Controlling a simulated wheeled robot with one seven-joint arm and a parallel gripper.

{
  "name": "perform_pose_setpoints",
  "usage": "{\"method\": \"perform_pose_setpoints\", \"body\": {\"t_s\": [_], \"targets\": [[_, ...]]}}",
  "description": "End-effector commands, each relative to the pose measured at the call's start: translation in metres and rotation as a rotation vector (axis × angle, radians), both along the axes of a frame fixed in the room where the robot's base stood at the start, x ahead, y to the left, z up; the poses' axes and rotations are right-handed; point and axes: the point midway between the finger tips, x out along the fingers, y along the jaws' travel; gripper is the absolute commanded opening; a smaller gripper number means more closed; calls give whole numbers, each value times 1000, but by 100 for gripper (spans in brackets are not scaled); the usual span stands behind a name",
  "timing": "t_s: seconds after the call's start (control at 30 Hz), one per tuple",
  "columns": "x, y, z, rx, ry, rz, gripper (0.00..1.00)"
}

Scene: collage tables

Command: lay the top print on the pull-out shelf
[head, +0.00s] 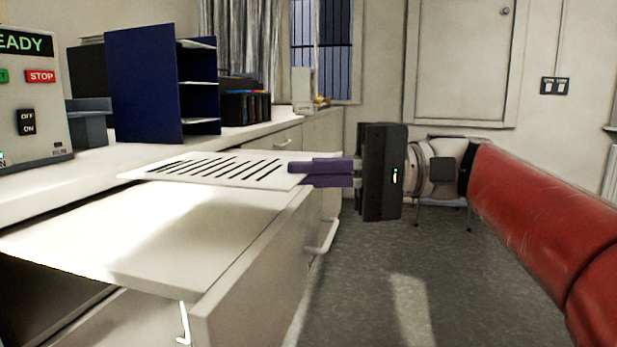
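A white print (228,170) with black slanted stripes is held level by its right edge between the purple fingers of my gripper (296,170). My gripper comes in from the right and is shut on the print. The pull-out shelf (150,240) is a bare white board extending from the counter below and in front of the print. The print appears to hang a little above the shelf's far part; the exact gap is hard to tell.
A grey machine (35,110) with READY and STOP labels stands on the counter at the left. A blue sorter (145,85) with shelves stands behind the print. A drawer front with a handle (325,237) is below the shelf's right side. The floor (400,290) at the right is clear.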

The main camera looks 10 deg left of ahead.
Motion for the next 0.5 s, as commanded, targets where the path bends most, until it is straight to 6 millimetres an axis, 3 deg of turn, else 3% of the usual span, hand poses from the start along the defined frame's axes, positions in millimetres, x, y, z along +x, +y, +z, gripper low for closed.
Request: {"method": "perform_pose_setpoints", "body": {"t_s": [0.5], "targets": [[0,0,-64,0,0,0,0]]}}
